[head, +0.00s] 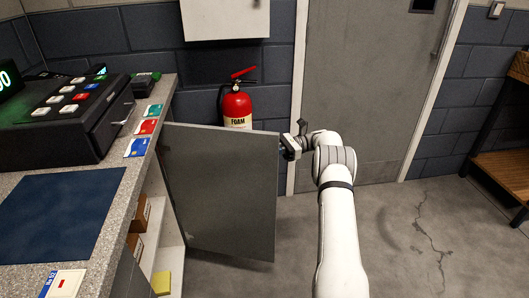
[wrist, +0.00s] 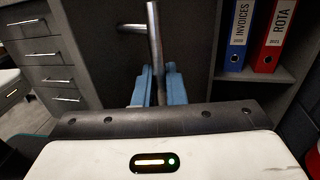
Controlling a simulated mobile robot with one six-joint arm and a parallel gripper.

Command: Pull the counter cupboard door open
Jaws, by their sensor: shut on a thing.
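The counter cupboard door (head: 222,190) is a grey panel, standing open and swung well out from the counter in the head view. Its inner shelves show to its left. My gripper (head: 291,146) is at the door's outer upper edge, on its far side; the handle is hidden there. In the wrist view my gripper (wrist: 158,82) has its blue fingers shut around the upright metal bar handle (wrist: 154,30). The dark door face (wrist: 103,45) lies behind the handle.
The counter (head: 112,195) holds a till (head: 65,120) and cards. A fire extinguisher (head: 236,105) stands behind the door near the wall. Floor to the right is clear up to a wooden shelf unit (head: 505,165). The wrist view shows drawers (wrist: 50,55) and binders (wrist: 275,35).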

